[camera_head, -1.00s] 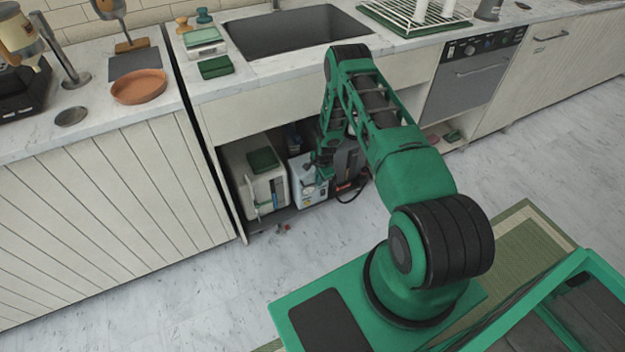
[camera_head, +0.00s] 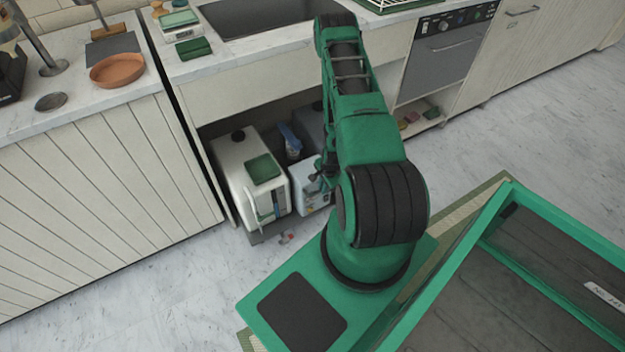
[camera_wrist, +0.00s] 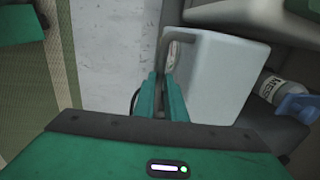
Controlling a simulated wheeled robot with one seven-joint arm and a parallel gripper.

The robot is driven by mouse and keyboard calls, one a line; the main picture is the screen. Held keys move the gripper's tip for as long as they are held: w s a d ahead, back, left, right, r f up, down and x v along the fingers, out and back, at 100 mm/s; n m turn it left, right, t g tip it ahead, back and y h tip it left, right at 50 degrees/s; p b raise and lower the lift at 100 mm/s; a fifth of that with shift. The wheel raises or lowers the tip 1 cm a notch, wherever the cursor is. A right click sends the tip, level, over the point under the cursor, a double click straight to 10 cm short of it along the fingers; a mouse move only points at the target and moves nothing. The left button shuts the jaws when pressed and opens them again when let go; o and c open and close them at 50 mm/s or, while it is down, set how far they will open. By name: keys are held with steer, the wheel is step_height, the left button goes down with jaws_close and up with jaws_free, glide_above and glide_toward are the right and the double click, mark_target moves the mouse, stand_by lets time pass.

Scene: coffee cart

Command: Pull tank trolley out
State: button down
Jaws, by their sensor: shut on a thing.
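The tank trolley's dark base (camera_head: 268,231) sits low under the sink in the head view, its front edge out past the cabinet opening. A white tank (camera_head: 236,163) with a green pad on top stands on it. A paler blue-white box (camera_head: 309,204) stands to its right, partly hidden by my arm; a pale box also shows in the wrist view (camera_wrist: 229,75). My gripper (camera_wrist: 161,76) is shut on a thin grey bar handle (camera_wrist: 168,42) beside this box. How the handle joins the trolley is hidden. In the head view my fingers are mostly hidden.
A spray bottle with a blue head (camera_head: 291,139) stands behind the tanks and also shows in the wrist view (camera_wrist: 279,90). A small red-grey piece (camera_head: 286,238) lies by the trolley's front. Cabinet walls bound the opening. Floor (camera_head: 180,285) in front is largely clear; a green mat (camera_wrist: 35,90) lies nearby.

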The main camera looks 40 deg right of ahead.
steer(key=s+a, duration=0.2)
steer(key=s, duration=1)
steer(key=shift+a, duration=0.4)
steer(key=c, duration=1.8)
jaws_free()
steer(key=shift+w, duration=0.1)
steer(key=shift+r, duration=0.1)
steer(key=r, duration=0.3)
steer(key=s+r, duration=0.1)
steer(key=r, duration=0.3)
steer(key=s+r, duration=0.1)
steer(key=r, duration=0.2)
steer(key=shift+a+r, duration=0.2)
